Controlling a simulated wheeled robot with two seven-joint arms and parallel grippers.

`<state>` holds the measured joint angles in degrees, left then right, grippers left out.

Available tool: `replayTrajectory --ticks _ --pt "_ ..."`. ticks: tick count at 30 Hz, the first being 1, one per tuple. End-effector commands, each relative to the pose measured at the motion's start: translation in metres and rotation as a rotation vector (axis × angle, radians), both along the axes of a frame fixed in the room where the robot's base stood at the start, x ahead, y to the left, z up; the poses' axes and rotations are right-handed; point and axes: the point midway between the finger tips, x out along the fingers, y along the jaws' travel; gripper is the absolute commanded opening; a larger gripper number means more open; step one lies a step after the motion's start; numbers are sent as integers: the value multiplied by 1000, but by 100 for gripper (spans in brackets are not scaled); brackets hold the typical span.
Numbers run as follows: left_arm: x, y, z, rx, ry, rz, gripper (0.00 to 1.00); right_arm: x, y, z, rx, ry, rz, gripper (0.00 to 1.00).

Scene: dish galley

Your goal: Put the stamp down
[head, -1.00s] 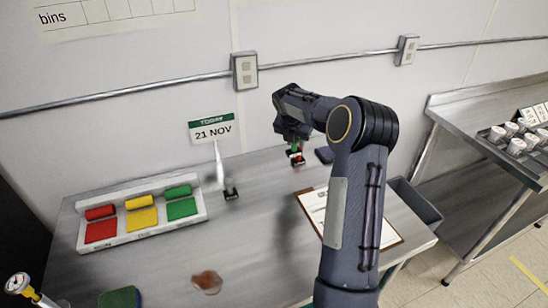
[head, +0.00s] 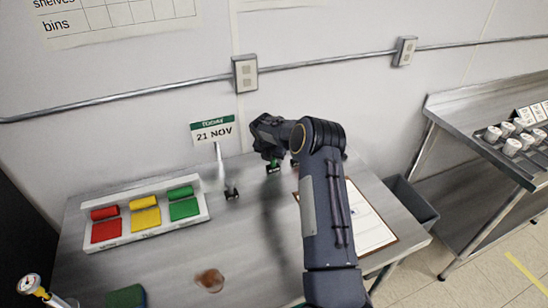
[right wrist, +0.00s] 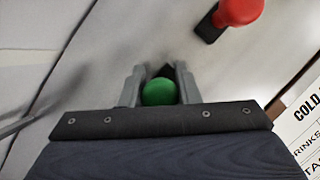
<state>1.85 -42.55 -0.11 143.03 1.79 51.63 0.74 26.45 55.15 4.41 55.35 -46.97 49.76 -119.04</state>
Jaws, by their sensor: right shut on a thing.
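My right gripper (head: 271,157) is shut on a green-handled stamp (head: 273,168) near the back of the steel table. In the right wrist view the round green top of the stamp (right wrist: 160,92) sits between the two fingers. The stamp's dark base is close to the table top, but I cannot tell whether it touches. A red-handled stamp (right wrist: 235,12) stands apart from it, and in the head view it is mostly hidden behind my arm. Another dark-based stamp (head: 231,193) stands to the left. My left gripper is not in view.
An ink pad tray (head: 144,237) with red, yellow and green pads and rollers lies at the left. A clipboard (head: 372,214) is at the right, partly behind my arm. A date sign (head: 213,131) stands at the back. A brown stain (head: 210,280) and green sponge (head: 125,297) are in front.

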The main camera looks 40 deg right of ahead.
Motion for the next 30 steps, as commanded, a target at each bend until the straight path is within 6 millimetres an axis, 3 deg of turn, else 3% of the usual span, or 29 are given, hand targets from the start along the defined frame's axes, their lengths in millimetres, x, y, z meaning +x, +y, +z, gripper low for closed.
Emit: replayTrajectory --ticks 6,7,11,23,30 --pt "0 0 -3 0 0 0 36 0 0 -4 1 0 0 15" --pt "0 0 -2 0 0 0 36 0 0 -3 0 0 0 33" --pt "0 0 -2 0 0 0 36 0 0 -2 1 0 0 50" --pt "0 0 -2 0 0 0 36 0 2 6 0 -2 1 51" --pt "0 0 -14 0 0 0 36 -8 18 47 -1 -5 1 51"
